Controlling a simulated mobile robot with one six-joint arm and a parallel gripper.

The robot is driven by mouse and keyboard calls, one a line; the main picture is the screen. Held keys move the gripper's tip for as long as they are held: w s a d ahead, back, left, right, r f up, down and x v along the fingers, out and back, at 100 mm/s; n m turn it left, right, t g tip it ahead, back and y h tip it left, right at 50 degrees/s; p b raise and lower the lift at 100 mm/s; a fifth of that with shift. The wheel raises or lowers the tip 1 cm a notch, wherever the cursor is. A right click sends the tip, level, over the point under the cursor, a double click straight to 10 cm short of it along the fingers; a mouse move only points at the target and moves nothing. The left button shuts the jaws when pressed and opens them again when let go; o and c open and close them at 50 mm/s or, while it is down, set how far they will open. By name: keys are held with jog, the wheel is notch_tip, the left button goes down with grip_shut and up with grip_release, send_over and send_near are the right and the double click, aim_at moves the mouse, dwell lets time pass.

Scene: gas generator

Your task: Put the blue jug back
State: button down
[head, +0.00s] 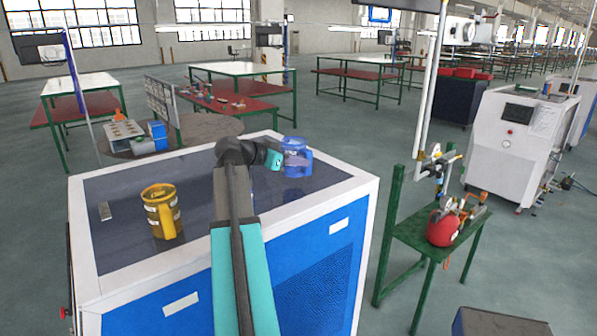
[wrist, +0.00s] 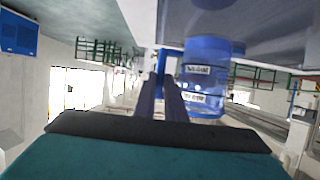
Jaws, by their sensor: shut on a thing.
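The blue jug (head: 297,158) is at the far right part of the dark top of the blue-and-white cabinet (head: 115,250). It looks upright; I cannot tell whether its base touches the top. My gripper (head: 278,160) is at the jug's left side, shut on it. In the wrist view the picture is turned over, and the blue jug (wrist: 206,75) with white labels fills the middle beyond the fingers of my gripper (wrist: 162,82). The exact grip point on the jug is partly hidden by the fingers.
A yellow jug (head: 161,211) stands on the left of the cabinet top, with a small grey item (head: 105,211) near the left edge. A green stand (head: 436,238) with a red tank (head: 444,229) is to the right. The top between the jugs is crossed by my arm.

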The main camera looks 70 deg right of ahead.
aim_at(305, 171)
jog(key=shift+f+p, duration=0.95)
jog(key=shift+f, duration=0.95)
jog(key=c, duration=1.8)
grip_release()
jog(key=shift+r, duration=0.2)
jog(key=shift+w+a+r+b, duration=0.1)
jog(key=shift+w+a+b, duration=0.3)
jog(key=shift+a, duration=0.1)
jog(key=shift+b+v, duration=1.9)
jog(key=shift+v, duration=3.5)
